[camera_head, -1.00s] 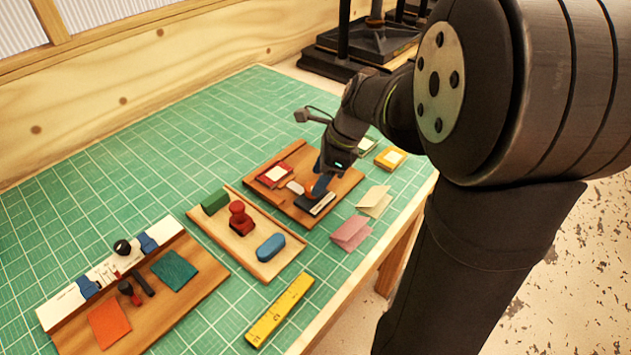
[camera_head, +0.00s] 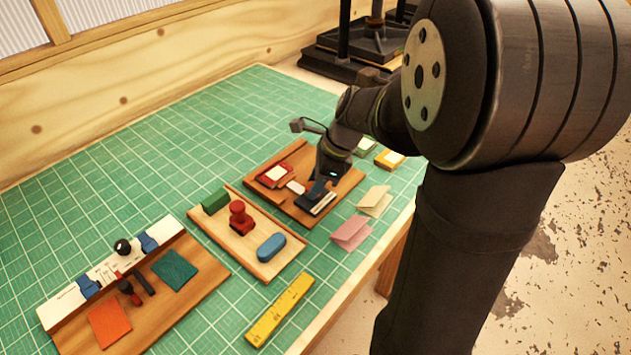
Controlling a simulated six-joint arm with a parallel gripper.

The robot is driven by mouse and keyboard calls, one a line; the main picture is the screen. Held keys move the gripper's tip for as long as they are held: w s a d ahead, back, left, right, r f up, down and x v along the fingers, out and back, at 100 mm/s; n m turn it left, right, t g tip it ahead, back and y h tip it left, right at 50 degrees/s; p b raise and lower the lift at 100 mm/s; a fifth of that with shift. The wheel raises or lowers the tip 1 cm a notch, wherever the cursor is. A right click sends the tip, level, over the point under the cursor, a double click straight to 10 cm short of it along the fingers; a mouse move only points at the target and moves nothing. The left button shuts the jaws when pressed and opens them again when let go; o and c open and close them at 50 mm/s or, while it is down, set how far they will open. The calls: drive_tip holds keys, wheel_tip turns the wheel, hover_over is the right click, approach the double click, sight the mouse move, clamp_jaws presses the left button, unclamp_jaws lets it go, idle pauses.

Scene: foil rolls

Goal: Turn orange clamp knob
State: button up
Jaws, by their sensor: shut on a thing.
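My gripper (camera_head: 317,191) is at the wooden board (camera_head: 345,187) at the back right of the green mat. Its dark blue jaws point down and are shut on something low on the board. The orange clamp knob does not show now; the jaws cover the spot where an orange-brown bit showed earlier. A dark block with a pale edge (camera_head: 323,204) lies against the front of the jaws. A small white piece (camera_head: 296,187) and a red frame with a white middle (camera_head: 274,175) lie to the left on the same board.
A tray (camera_head: 262,274) with a green block, red stamp and blue oval stands left. A board with orange and teal squares (camera_head: 110,322) is front left. Pink (camera_head: 351,232) and cream (camera_head: 374,201) cards and a yellow ruler (camera_head: 280,309) lie nearby. The mat's back left is clear.

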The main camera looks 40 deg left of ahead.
drive_tip(key=shift+n, duration=0.3)
drive_tip(key=n+h, duration=0.1)
drive_tip(key=n, duration=0.1)
drive_tip(key=n+g+h, duration=0.1)
drive_tip(key=n, duration=0.2)
drive_tip(key=shift+w+a+n, duration=0.1)
drive_tip(key=shift+a+n, duration=0.1)
drive_tip(key=shift+n, duration=0.1)
drive_tip(key=n+h, duration=0.1)
drive_tip(key=n, duration=0.2)
drive_tip(key=shift+a+n+g, duration=0.1)
drive_tip(key=shift+n+g, duration=0.2)
drive_tip(key=n+h, duration=0.1)
drive_tip(key=n, duration=0.2)
drive_tip(key=shift+a+n+h, duration=0.1)
drive_tip(key=shift+n+h, duration=0.2)
drive_tip(key=shift+h, duration=0.1)
drive_tip(key=n+h, duration=0.1)
drive_tip(key=n, duration=0.1)
drive_tip(key=n+t, duration=0.1)
drive_tip(key=n, duration=0.2)
drive_tip(key=shift+a+h, duration=0.1)
drive_tip(key=shift+h, duration=0.3)
drive_tip(key=shift+s+n+t+h, duration=0.1)
drive_tip(key=shift+n+t+h, duration=0.25)
drive_tip(key=shift+n, duration=1)
drive_tip(key=shift+s+n+t+h, duration=0.15)
drive_tip(key=shift+n+t, duration=0.3)
drive_tip(key=shift+n, duration=0.9)
